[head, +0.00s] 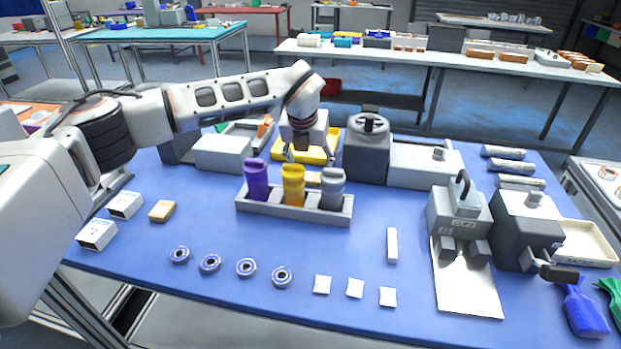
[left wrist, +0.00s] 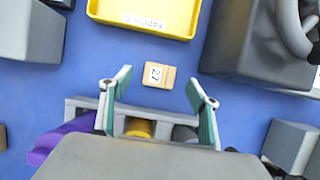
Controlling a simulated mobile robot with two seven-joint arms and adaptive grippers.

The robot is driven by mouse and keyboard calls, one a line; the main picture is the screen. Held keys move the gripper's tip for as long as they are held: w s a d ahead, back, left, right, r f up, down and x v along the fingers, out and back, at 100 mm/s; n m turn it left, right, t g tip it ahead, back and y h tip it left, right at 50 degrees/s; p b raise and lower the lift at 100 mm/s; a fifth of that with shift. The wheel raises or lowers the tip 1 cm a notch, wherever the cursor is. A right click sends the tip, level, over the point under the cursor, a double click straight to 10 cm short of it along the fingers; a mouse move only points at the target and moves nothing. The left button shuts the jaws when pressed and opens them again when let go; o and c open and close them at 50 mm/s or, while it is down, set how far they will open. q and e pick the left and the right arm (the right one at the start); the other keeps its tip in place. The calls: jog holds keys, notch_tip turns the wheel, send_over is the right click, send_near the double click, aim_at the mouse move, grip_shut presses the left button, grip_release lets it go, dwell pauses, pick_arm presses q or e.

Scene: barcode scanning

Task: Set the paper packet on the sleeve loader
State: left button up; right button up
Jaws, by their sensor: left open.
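My left gripper (head: 304,155) is open and points down behind the grey holder with the purple, yellow and grey sleeves. In the left wrist view its fingers (left wrist: 159,95) are apart with nothing between the tips. A small tan packet with a white label reading 27 (left wrist: 159,75) lies flat on the blue table just beyond the fingertips, near the yellow tray. In the head view this packet (head: 314,180) is partly hidden behind the sleeves. I cannot tell for sure which device is the sleeve loader; a grey machine with a white plate (head: 468,285) stands at the right. My right gripper is not in view.
The sleeve holder (head: 290,212) stands mid-table. A yellow tray (head: 316,157) and a grey machine with a wheel (head: 366,160) stand behind it. Another tan packet (head: 162,211), several bearings (head: 246,267) and white squares (head: 355,288) lie in front. The front middle has free room.

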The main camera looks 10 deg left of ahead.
aim_at(311, 175)
pick_arm(q)
jog(key=shift+s+x, duration=0.15)
jog(key=shift+x, duration=1)
jog(key=shift+s+x, duration=0.2)
jog(key=shift+x, duration=0.95)
jog(key=shift+f, duration=0.15)
jog(key=c, duration=1.3)
